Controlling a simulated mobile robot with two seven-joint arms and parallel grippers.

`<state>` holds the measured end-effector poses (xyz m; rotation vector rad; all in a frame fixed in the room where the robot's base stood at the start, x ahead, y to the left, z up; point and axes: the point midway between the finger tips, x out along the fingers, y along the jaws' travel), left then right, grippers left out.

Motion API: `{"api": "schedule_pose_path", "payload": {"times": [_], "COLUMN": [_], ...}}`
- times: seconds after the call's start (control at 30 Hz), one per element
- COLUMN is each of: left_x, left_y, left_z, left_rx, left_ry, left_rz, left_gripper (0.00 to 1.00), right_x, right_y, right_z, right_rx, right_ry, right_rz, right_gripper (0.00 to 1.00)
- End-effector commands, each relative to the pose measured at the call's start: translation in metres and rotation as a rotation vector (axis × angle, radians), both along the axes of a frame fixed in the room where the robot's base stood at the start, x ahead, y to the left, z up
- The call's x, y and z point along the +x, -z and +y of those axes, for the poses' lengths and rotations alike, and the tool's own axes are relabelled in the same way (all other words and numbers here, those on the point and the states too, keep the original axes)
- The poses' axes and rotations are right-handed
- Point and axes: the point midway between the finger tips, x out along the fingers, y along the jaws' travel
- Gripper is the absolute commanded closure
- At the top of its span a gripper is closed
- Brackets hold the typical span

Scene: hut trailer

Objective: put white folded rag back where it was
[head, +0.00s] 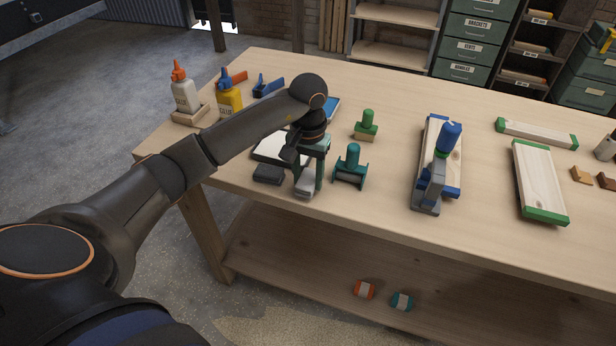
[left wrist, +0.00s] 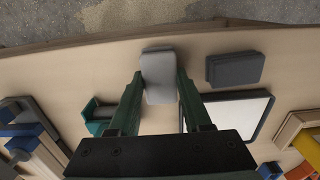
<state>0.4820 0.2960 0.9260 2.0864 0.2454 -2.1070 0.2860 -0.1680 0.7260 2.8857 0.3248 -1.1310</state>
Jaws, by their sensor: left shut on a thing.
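The white folded rag (head: 306,188) shows pale grey, near the front edge of the workbench (head: 385,215). My left gripper (head: 308,178) points down and is shut on it. In the left wrist view the rag (left wrist: 158,80) sits between the two green fingers (left wrist: 158,85). I cannot tell whether it touches the bench top or hangs just above it. A dark grey folded rag (head: 268,174) lies just left of it in the head view; it also shows in the left wrist view (left wrist: 235,69). My right gripper is not in view.
A white, dark-rimmed panel (head: 268,150) lies behind the dark rag. A teal tool (head: 351,166) stands close right of my left gripper, a green-handled one (head: 366,126) behind it. Glue bottles (head: 184,90) stand at the left. The bench between the teal tool and blue plane (head: 432,180) is clear.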

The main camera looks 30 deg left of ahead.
Motion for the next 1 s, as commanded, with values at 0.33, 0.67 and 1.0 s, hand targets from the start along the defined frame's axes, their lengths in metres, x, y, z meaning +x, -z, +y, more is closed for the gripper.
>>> {"api": "schedule_pose_path", "payload": {"times": [0.33, 0.67, 1.0], "left_x": [0.001, 0.0, 0.0], "left_y": [0.011, 0.013, 0.013], "left_z": [0.0, 0.0, 0.0], "left_rx": [0.0, 0.0, 0.0], "left_ry": [-0.001, -0.001, -0.001], "left_rz": [-0.002, -0.002, -0.002], "left_gripper": [0.96, 0.33, 0.21], "right_x": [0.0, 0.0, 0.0], "right_y": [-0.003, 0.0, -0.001], "right_z": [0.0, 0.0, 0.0], "right_rx": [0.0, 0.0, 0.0], "right_ry": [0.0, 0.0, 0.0], "right_rz": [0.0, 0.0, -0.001], "right_gripper": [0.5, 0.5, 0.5]}}
